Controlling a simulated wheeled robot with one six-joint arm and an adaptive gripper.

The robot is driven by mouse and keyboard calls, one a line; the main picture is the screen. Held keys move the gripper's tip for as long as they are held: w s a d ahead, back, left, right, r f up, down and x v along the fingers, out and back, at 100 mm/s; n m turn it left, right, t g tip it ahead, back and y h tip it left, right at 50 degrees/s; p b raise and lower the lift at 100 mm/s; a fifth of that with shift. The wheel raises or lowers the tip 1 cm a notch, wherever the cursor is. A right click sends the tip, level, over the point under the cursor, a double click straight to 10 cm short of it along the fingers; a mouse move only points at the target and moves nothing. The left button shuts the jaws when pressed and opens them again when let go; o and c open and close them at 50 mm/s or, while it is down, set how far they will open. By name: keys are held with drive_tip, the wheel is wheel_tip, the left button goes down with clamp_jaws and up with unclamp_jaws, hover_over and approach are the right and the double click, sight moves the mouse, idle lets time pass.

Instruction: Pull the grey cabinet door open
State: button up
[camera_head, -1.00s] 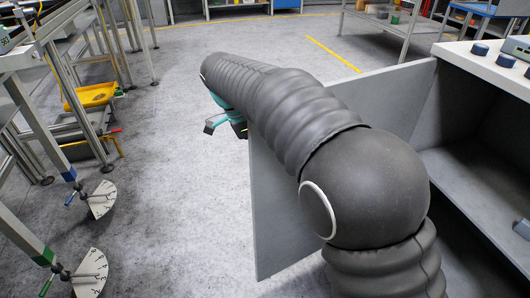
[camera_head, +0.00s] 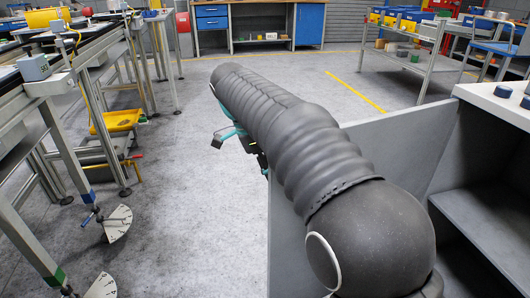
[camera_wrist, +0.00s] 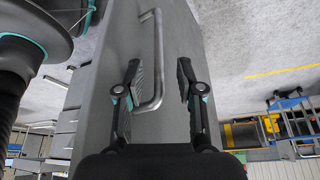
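The grey cabinet door (camera_head: 405,125) stands swung out from the cabinet (camera_head: 485,215) at a wide angle, and the shelved inside shows at the right of the head view. In the wrist view the door (camera_wrist: 115,45) carries a metal bar handle (camera_wrist: 157,50). My gripper (camera_wrist: 158,68) is open there, one finger on each side of the handle, with visible gaps; I cannot tell whether either finger touches it. In the head view my gripper (camera_head: 240,138) is partly hidden behind my arm, beside the door's outer end.
Bare concrete floor (camera_head: 190,225) lies left of the door. A metal workbench frame (camera_head: 65,150) with a yellow tray (camera_head: 118,121) stands at the left. Blue-drawered benches (camera_head: 212,17) line the back.

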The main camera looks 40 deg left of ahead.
drive_tip(key=v, duration=0.6)
